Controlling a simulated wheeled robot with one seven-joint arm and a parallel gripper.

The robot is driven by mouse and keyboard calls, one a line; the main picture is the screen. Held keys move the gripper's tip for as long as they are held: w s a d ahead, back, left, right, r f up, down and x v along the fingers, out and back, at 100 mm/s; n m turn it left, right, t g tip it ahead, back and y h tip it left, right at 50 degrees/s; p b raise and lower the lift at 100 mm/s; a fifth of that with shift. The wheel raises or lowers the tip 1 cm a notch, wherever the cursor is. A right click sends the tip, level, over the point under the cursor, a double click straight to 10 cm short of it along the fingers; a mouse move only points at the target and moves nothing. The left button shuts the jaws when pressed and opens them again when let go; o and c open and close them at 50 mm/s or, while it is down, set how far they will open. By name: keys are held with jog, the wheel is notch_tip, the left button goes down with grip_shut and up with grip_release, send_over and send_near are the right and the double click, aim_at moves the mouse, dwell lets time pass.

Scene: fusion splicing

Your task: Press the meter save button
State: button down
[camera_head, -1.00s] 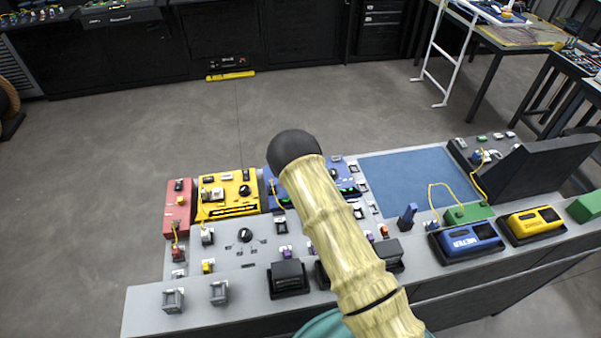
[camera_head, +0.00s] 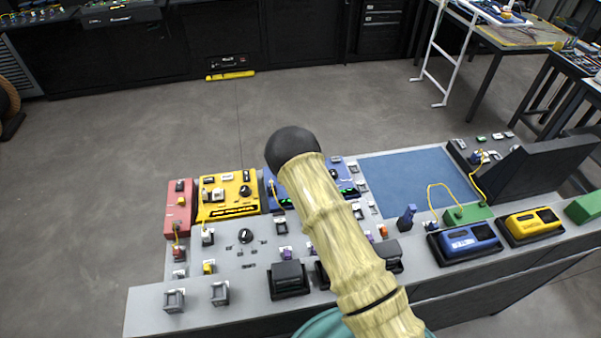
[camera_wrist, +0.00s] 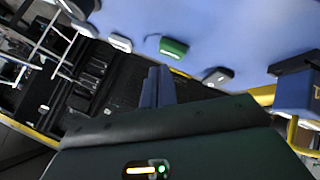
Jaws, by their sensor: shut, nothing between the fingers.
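The blue meter (camera_head: 468,242), with light lettering and a dark screen, stands at the right of the bench in the head view. I cannot tell which button is its save button. In the wrist view, a green button (camera_wrist: 173,47) sits on a blue-lit surface, with a white button (camera_wrist: 120,42) to its left and a grey button (camera_wrist: 218,77) to its right. My gripper (camera_wrist: 158,72) is shut and empty, its fingertips below the green button in the picture. Any contact is not visible. In the head view my own arm hides the gripper.
A yellow device (camera_head: 533,225) stands right of the meter. A dark panel with small buttons (camera_head: 481,138) lies behind, next to a tall dark block (camera_head: 535,168). The blue mat (camera_head: 415,180) is mostly clear. Yellow (camera_head: 228,194) and red (camera_head: 179,207) modules stand left.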

jog(key=shift+r+p, duration=1.3)
jog(key=shift+r, duration=1.2)
jog(key=s+d+r+m+g+y, duration=0.1)
jog(key=s+d+r+m+g, duration=0.15)
jog(key=s+d+r, duration=0.4)
jog(key=s+d+r+m+g, duration=0.1)
jog(key=s+d+r+m, duration=0.25)
jog(key=s+r, duration=0.55)
jog(key=s+d+r+g, duration=0.1)
jog(key=s+d+r, duration=0.1)
jog(key=s, duration=0.9)
jog(key=s+d+r+m+g, duration=0.1)
jog(key=s+r, duration=0.4)
jog(key=s, duration=0.7)
jog(key=shift+d+m+g, duration=0.3)
jog(key=shift+d+g, duration=0.25)
jog(key=shift+d, duration=0.5)
